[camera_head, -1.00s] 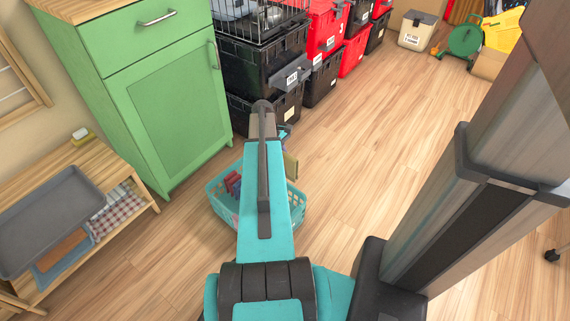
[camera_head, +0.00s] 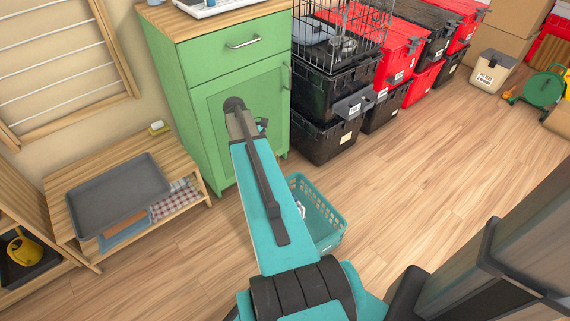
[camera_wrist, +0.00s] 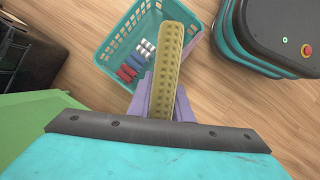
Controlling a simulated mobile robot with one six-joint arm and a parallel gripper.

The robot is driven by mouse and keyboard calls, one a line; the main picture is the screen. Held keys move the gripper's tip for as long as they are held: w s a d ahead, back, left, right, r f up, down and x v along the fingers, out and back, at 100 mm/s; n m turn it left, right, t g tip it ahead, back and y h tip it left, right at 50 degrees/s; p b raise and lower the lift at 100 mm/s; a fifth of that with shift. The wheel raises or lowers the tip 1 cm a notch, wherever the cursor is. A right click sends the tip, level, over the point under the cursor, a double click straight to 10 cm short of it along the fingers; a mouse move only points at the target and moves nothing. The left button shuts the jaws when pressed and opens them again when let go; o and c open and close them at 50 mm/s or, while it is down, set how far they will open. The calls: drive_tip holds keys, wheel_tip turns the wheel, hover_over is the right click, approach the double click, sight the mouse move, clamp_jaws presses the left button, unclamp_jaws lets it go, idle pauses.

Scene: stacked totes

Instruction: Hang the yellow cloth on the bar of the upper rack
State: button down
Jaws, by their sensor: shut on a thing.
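The yellow cloth (camera_wrist: 168,70) hangs as a narrow, textured strip from my gripper (camera_wrist: 166,105) in the wrist view, above the floor and overlapping the basket's edge. The two purple fingers are shut on its near end. In the head view my arm hides the cloth and most of the gripper. A wooden rack with several pale bars (camera_head: 62,72) is on the wall at the upper left of the head view, left of my arm and well apart from it. Its top is cut off, and I see no second rack.
A teal basket (camera_head: 327,240) stands on the floor; it holds small red, blue and silver items (camera_wrist: 128,70). A green cabinet (camera_head: 180,110) stands behind my arm. A low wooden bench (camera_head: 70,185) with a grey tray (camera_head: 118,195) is below the rack.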

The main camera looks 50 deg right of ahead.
drive_tip(key=w+a+r+n+t+h+p, duration=0.1)
drive_tip(key=w+a+r+n+p, duration=0.1)
drive_tip(key=w+a+r+p, duration=0.5)
drive_tip(key=w+a+r+n+h+p, duration=0.15)
drive_tip(key=w+a+r, duration=0.4)
drive_tip(key=a, duration=0.55)
drive_tip(key=w+a+r+n+p, duration=0.1)
drive_tip(key=a+r+p, duration=0.1)
drive_tip(key=a+r, duration=0.2)
drive_tip(key=w+a+r+n+p, duration=0.1)
drive_tip(key=a+r+n+p, duration=0.1)
drive_tip(key=a, duration=0.9)
drive_tip(key=w+a+r+n+t+p, duration=0.1)
drive_tip(key=a+r+n+p, duration=0.1)
drive_tip(key=a+r, duration=0.4)
drive_tip(key=shift+w+a+r+p, duration=0.2)
drive_tip(key=shift+a+r+p, duration=0.05)
drive_tip(key=shift+a+p, duration=0.6)
drive_tip(key=shift+a, duration=0.1)
